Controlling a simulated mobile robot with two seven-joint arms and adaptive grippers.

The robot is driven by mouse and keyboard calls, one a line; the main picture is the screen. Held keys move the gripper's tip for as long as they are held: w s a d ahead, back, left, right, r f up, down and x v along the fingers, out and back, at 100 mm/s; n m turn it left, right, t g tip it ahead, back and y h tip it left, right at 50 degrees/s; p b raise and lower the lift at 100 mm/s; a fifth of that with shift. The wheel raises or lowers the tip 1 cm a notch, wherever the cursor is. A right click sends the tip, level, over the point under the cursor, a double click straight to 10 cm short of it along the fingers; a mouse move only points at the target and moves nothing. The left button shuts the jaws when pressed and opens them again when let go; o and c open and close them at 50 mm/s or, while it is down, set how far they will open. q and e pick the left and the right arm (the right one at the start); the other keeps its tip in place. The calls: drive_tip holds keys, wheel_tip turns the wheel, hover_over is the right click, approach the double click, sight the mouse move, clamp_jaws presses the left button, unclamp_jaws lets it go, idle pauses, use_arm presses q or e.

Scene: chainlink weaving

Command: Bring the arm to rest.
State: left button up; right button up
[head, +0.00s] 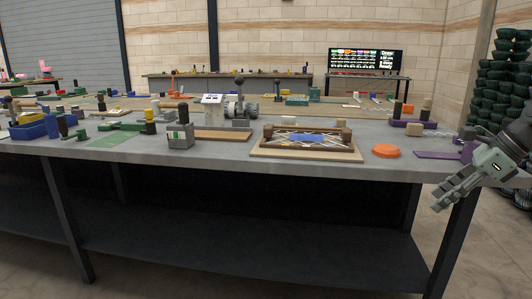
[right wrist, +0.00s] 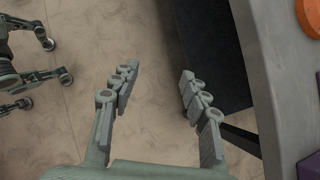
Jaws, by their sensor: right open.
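My right gripper (head: 447,196) is at the right of the head view, beyond the front right corner of the grey workbench (head: 220,155). It points down and to the left. In the right wrist view its two fingers (right wrist: 158,92) are spread apart with nothing between them, above the floor (right wrist: 150,50) beside the bench. It touches nothing that I can see. My left gripper is not in the head view.
On the bench are a wooden frame with a blue piece (head: 308,138), an orange disc (head: 386,151), a purple plate (head: 437,155) and a grey block holder (head: 180,137). Stacked dark green items (head: 497,85) stand behind at right.

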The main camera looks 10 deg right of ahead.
wheel_tip(320, 180, down, 13)
drive_tip(key=d+m+t+h, duration=0.1)
drive_tip(key=d+m+t, duration=0.2)
drive_tip(key=m+t, duration=0.9)
drive_tip(key=s+a+f+m+g+h, duration=0.1)
drive_tip(key=s+f+m+g+h, duration=0.3)
drive_tip(key=f+m, duration=0.65)
drive_tip(key=s+a+f+m+g+h, duration=0.2)
drive_tip(key=s+f+m+h, duration=0.3)
drive_tip(key=f+m, duration=0.5)
drive_tip(key=s+a+f+m+g+y, duration=0.2)
drive_tip(key=s+a+f+m, duration=0.3)
drive_tip(key=s+a, duration=0.3)
drive_tip(key=s+a+f+m+g+y, duration=0.1)
drive_tip(key=s+a+f+m+g, duration=0.3)
drive_tip(key=s+a, duration=0.4)
drive_tip(key=a+m+g, duration=0.1)
drive_tip(key=a+m, duration=0.1)
drive_tip(key=a, duration=0.3)
drive_tip(key=shift+s+f+m+g+y, duration=0.3)
drive_tip(key=shift+f+m+y, duration=0.05)
drive_tip(key=shift+f+y, duration=0.05)
